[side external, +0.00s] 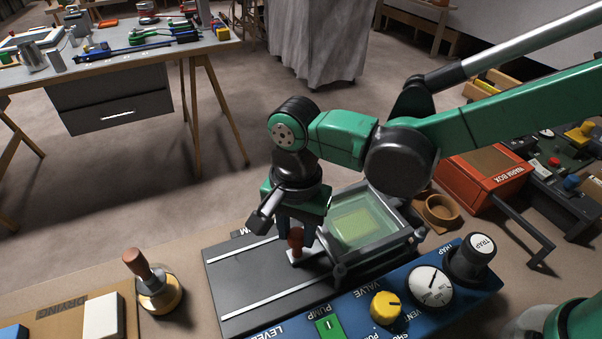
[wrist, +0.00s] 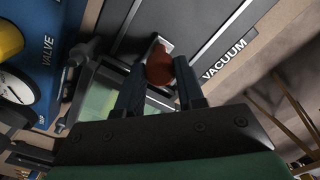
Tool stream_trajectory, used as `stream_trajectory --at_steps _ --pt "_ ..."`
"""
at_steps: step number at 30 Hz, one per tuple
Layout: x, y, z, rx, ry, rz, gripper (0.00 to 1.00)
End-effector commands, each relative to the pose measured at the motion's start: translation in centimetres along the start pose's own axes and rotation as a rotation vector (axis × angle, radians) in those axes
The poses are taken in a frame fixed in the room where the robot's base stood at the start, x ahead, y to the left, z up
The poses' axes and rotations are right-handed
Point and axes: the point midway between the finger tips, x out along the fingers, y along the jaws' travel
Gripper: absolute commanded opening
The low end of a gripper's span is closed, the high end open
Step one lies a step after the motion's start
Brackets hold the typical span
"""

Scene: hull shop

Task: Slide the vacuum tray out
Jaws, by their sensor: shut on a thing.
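The vacuum tray (side external: 398,243) is a metal-framed carrier at the right part of a dark railed bed (side external: 240,285). A clear greenish box with a yellow-green pad inside sits on it. A red-brown knob (side external: 296,239) on a pale bracket stands at the tray's left side. My gripper (side external: 298,232) points down and is shut on this knob. In the wrist view the knob (wrist: 160,68) is between my two dark fingers (wrist: 160,82), with the tray's green glass at lower left. My fingers hide part of the knob and of the tray's near-left edge.
A blue panel (side external: 445,297) with dials and a yellow knob (side external: 385,307) borders the bed. The bed's left part is clear. A wooden-handled stamp (side external: 158,290) stands beyond its left end. An orange warm box (side external: 480,180) and a cork ring (side external: 440,210) are to the right.

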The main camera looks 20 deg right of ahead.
Motion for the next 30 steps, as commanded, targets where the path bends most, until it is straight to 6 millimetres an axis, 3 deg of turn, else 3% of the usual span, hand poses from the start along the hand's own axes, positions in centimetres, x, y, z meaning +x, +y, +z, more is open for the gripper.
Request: stream_trajectory --at_steps 21,25,30 --pt "-0.1 0.0 0.1 0.0 0.0 0.006 0.0" --pt "0.0 -1.5 1.5 -0.005 -0.001 0.005 0.0" --pt "0.0 -5.0 5.0 -0.008 -0.001 0.002 0.0"
